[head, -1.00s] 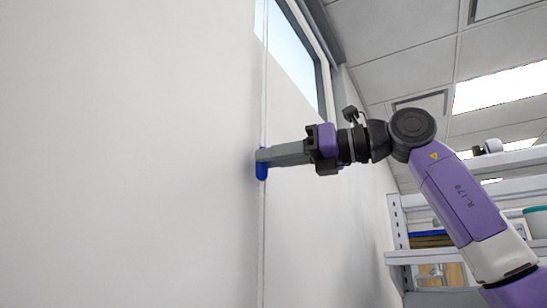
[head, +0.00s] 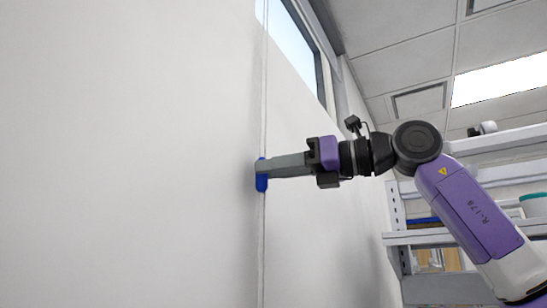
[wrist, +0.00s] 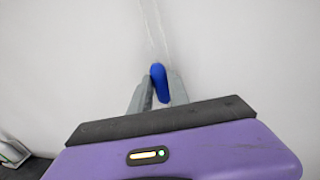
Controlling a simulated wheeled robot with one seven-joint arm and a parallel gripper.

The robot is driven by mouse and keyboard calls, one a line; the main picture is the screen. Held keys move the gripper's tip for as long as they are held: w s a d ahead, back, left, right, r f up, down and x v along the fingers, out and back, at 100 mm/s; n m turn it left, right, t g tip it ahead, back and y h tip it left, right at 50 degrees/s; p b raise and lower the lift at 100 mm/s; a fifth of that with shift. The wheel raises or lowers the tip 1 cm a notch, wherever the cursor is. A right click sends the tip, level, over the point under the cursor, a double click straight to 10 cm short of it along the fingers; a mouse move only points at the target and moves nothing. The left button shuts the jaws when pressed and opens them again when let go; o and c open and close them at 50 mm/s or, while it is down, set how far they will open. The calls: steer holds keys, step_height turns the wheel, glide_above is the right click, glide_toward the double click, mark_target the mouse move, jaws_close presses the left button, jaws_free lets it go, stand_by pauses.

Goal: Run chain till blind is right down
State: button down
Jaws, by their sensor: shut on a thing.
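The chain (head: 264,90) shows as a thin pale line running up and down the white wall in the head view; it also shows faintly in the wrist view (wrist: 160,35). A blue piece (head: 262,183) sits on the chain line. My gripper (head: 264,168) is shut on this blue piece, with blue showing above and below the grey fingers. In the wrist view the blue piece (wrist: 159,80) stands between the two fingertips. The window (head: 293,45) shows bright glass at the upper middle. I cannot make out the blind.
The white wall (head: 120,150) fills the left side, flat and clear. A white shelf rack (head: 397,215) stands at the right behind my arm, with a teal-rimmed container (head: 535,204) on it. Pale clutter (wrist: 12,150) lies at the lower left of the wrist view.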

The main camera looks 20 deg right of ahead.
step_height(320, 180, down, 29)
steer(key=b, duration=1.7)
steer(key=shift+f, duration=0.2)
steer(key=c, duration=1.3)
jaws_free()
steer(key=shift+o, duration=0.3)
steer(key=shift+r, duration=0.1)
steer(key=v, duration=0.7)
steer(key=shift+s+d, duration=0.3)
